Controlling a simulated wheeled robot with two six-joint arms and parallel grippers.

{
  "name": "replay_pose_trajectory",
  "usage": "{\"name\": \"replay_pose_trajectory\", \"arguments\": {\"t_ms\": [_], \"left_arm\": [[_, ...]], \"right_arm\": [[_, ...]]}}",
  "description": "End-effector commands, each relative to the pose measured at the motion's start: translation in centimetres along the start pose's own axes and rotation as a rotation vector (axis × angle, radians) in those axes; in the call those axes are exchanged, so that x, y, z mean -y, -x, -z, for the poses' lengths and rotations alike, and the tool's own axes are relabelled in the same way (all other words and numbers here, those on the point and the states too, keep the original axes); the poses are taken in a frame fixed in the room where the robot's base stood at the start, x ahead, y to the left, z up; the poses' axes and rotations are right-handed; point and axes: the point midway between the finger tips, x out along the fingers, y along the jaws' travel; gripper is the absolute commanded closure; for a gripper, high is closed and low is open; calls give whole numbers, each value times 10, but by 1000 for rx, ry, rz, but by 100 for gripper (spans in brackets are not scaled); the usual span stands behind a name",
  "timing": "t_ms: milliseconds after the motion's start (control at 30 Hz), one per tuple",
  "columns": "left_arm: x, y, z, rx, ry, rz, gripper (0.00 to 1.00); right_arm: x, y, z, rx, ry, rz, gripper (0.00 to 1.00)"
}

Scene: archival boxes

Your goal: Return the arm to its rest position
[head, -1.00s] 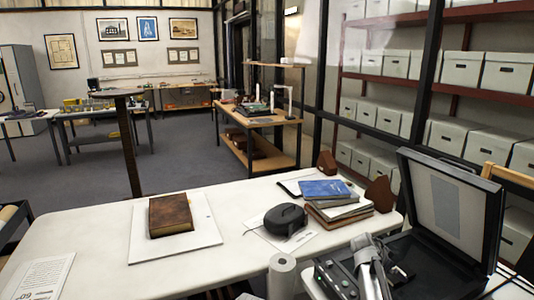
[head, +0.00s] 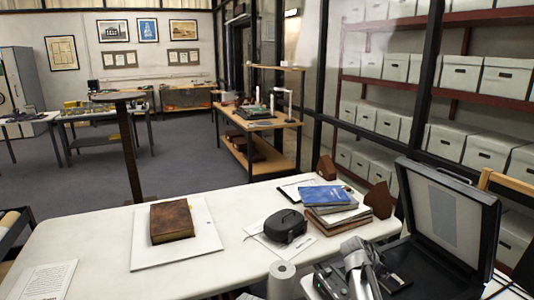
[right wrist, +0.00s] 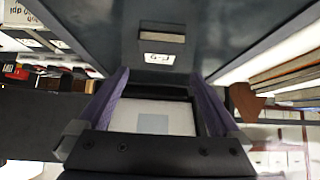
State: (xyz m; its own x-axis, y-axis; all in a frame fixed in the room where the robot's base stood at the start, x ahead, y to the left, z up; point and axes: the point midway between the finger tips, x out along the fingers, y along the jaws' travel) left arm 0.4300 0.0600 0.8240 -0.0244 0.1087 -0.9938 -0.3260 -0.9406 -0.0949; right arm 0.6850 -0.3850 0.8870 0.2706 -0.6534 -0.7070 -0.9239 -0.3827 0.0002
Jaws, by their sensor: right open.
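My right arm (head: 360,270) shows at the bottom right of the head view, over the open black case (head: 400,262); its gripper is not clear there. In the right wrist view my right gripper (right wrist: 162,82) is open, its two purple-grey fingers apart. I see nothing held between them. A pale panel with a grey square (right wrist: 150,118) shows beyond the gap. My left arm and gripper are not in view.
A white table (head: 90,240) holds a brown book (head: 171,221) on a white board, a black rounded case (head: 285,226), a stack of books (head: 333,197) and a paper roll (head: 281,280). The raised case lid (head: 448,215) stands right of my arm. Shelved boxes (head: 460,70) are behind glass.

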Motion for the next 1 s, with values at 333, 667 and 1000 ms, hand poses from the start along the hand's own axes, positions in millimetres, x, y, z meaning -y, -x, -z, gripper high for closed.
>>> {"name": "replay_pose_trajectory", "arguments": {"t_ms": [333,667,1000], "left_arm": [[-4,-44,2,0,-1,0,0],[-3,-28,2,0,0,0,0],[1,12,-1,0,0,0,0]], "right_arm": [[1,-60,-3,0,-1,-1,0],[0,-56,15,0,0,-1,0],[0,-27,44,0,0,0,0]]}}
